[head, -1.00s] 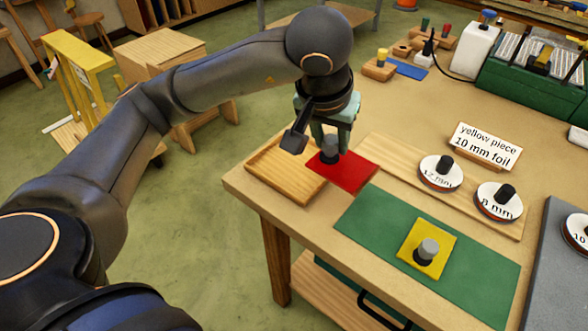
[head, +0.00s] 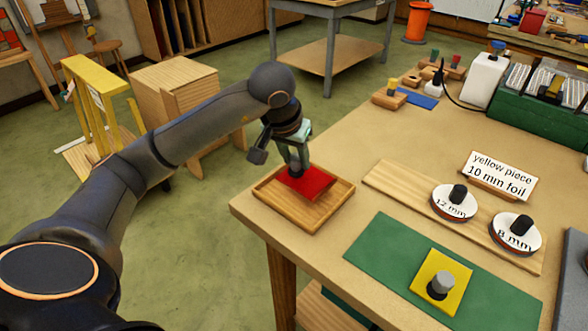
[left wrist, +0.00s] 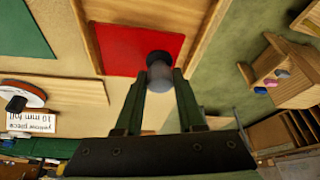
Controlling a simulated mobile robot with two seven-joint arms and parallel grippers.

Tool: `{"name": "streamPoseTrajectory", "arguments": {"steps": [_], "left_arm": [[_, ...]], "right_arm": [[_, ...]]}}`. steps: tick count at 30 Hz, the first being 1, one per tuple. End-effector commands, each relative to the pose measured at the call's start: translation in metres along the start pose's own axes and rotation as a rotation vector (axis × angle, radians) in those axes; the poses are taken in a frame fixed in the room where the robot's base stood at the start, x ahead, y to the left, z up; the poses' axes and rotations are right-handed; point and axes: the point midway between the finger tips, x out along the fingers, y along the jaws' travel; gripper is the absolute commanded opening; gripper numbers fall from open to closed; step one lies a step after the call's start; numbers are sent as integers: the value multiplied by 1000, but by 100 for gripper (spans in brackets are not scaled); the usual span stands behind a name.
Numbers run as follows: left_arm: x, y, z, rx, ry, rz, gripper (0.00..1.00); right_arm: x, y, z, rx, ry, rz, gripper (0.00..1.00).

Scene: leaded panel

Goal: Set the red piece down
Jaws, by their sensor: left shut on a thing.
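The red piece (head: 312,184) is a flat red square with a grey knob on top. My left gripper (head: 297,170) is shut on that knob, above the wooden tray (head: 325,219) at the table's left corner. The red piece shows inside the tray's outline, toward its far side. I cannot tell whether it touches the tray floor. In the left wrist view, the fingers (left wrist: 160,78) are on both sides of the knob, and the red piece (left wrist: 125,50) spreads out beyond it, between the tray's rims (left wrist: 203,35). My right gripper is not in view.
A yellow piece (head: 455,269) with a grey knob lies on a green mat (head: 388,254). Foil reels marked 12 mm (head: 450,208) and 8 mm (head: 510,239) sit on a board, near a sign (head: 503,176) reading "yellow piece 10 mm foil". The table's left edge is close to the tray.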

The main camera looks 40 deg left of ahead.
Motion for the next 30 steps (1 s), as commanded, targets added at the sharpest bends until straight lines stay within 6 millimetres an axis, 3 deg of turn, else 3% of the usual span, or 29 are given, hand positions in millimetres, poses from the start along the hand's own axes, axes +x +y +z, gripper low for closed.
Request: {"name": "streamPoseTrajectory", "arguments": {"steps": [9,22,23,30], "left_arm": [[32,-5,10,0,-1,1,0],[39,-5,13,0,1,-1,0],[39,-5,13,0,0,-1,39],[38,-5,13,0,-1,-1,66]], "right_arm": [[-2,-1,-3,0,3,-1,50],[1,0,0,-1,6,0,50],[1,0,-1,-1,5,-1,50],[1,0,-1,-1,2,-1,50]]}}
